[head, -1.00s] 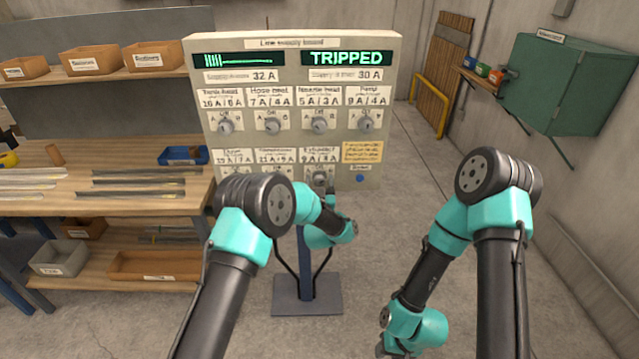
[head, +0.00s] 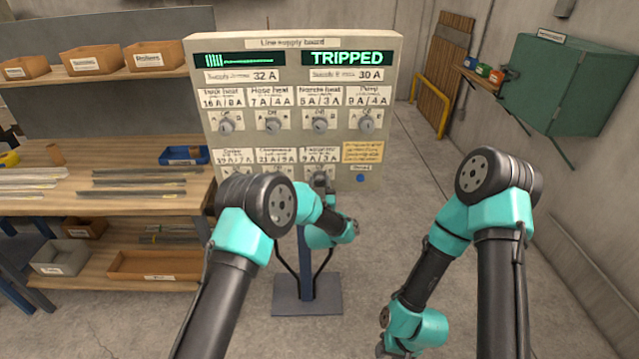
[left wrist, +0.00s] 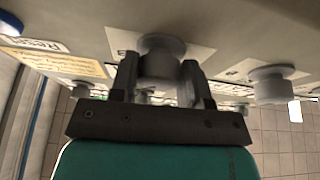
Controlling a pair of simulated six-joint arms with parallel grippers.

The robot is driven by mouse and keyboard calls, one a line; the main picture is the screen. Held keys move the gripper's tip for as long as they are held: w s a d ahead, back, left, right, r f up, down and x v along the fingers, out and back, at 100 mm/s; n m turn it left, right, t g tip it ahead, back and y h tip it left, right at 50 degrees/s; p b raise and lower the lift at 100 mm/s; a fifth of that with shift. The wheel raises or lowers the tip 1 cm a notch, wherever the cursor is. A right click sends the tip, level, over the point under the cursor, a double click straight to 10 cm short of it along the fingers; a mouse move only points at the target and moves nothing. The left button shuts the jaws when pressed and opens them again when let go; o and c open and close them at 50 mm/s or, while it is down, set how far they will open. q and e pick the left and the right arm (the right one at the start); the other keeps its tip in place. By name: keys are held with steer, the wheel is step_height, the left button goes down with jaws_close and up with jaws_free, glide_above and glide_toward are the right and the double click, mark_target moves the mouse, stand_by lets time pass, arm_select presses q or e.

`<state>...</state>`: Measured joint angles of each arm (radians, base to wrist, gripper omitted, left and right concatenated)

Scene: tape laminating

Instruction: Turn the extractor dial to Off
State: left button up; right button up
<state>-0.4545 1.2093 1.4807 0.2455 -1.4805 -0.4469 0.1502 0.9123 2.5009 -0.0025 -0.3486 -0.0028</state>
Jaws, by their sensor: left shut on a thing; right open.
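The line supply board (head: 292,87) stands in the middle of the head view, its right display reading TRIPPED. Its lower row has a dial labelled Extractor (head: 320,178), mostly hidden behind my left arm. In the left wrist view a grey dial (left wrist: 162,58) sits between the two fingers of my left gripper (left wrist: 155,82), which is shut on it. The dial's pointer setting cannot be read. In the head view the left gripper (head: 322,190) is largely hidden by its own arm. My right gripper (head: 385,349) is low at the bottom edge, away from the board, only partly visible.
A neighbouring dial (left wrist: 272,84) is close beside the left gripper. The yellow note (head: 362,152) and a blue reset button (head: 360,178) are right of the extractor dial. A workbench (head: 60,205) stands left; a green cabinet (head: 560,85) hangs right.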

arm_select(q)
steer(key=shift+d+r+n, duration=0.1)
steer(key=shift+n, duration=0.2)
steer(key=n+y, duration=0.1)
steer(key=n, duration=0.2)
steer(key=n+y, duration=0.2)
steer(key=n, duration=0.1)
steer(key=shift+d, duration=0.1)
steer(key=shift+r+n+g+y, duration=0.1)
steer(key=shift+n+g+y, duration=0.4)
steer(key=shift+n, duration=0.85)
steer(key=shift+n+g+y, duration=0.2)
steer(key=shift+n+y, duration=0.6)
steer(key=shift+n, duration=0.55)
steer(key=o, duration=0.9)
steer(key=shift+c, duration=0.2)
steer(key=shift+s+d+f, duration=0.1)
steer(key=shift+s+f, duration=0.25)
steer(key=shift+s, duration=0.3)
steer(key=v, duration=1.6)
steer(key=shift+r, duration=0.2)
